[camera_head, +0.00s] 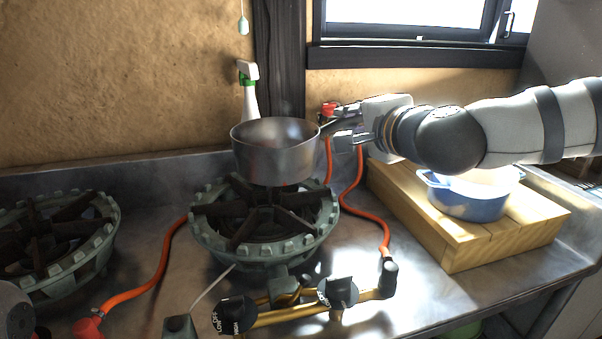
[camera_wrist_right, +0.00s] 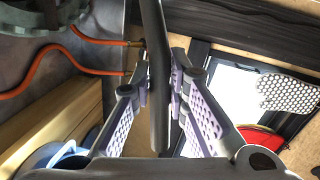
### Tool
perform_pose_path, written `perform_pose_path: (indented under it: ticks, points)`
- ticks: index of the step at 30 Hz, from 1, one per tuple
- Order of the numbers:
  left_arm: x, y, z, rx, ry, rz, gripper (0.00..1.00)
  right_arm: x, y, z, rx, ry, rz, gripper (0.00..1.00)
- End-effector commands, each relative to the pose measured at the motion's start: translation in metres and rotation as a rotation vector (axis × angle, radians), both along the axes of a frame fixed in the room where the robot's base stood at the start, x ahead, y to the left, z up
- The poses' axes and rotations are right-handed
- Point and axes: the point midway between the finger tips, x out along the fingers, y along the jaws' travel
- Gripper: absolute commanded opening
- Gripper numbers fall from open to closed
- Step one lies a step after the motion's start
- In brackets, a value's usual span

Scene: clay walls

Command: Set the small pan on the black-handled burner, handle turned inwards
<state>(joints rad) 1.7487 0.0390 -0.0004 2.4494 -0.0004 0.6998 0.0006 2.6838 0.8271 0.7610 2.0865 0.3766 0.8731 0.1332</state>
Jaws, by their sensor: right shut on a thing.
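The small metal pan (camera_head: 274,160) is upright at the back of the middle burner (camera_head: 265,225); I cannot tell whether its base touches the grate. Its handle points right, into my right gripper (camera_head: 345,122). In the right wrist view the dark handle (camera_wrist_right: 158,90) runs between the two fingers of the right gripper (camera_wrist_right: 160,85), which is shut on it. The middle burner has a brass pipe in front with black knobs (camera_head: 338,292). Another burner (camera_head: 50,245) stands at the left. My left gripper does not show clearly.
A blue pot (camera_head: 468,200) stands on a wooden board (camera_head: 480,243) at the right, under my right arm. A spray bottle (camera_head: 248,95) stands behind the pan. Orange hoses (camera_head: 150,279) run beside the burners. The wall is close behind.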

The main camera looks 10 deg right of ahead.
Motion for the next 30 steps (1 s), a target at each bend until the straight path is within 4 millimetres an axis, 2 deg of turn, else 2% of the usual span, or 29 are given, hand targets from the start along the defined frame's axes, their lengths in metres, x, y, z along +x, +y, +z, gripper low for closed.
perform_pose_path:
  ticks: [1,7,9,12,19,24,30]
  points:
    - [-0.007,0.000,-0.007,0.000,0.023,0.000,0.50,0.012,0.002,-0.014,0.000,0.011,-0.001,0.00]
    - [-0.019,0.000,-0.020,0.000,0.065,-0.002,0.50,0.061,0.011,-0.037,0.001,0.011,-0.002,0.00]
    - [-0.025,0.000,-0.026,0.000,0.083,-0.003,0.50,0.072,0.013,-0.055,0.001,0.014,-0.002,0.00]
    - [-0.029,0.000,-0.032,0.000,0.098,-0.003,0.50,0.086,0.015,-0.071,0.002,0.010,-0.001,0.00]
    - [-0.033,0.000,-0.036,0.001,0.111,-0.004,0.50,0.102,0.018,-0.085,0.002,0.003,-0.002,0.00]
    - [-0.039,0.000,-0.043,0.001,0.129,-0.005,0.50,0.106,0.019,-0.117,0.002,0.008,-0.001,0.00]
    - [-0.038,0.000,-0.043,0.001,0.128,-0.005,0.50,0.105,0.019,-0.115,0.002,-0.001,-0.001,0.00]
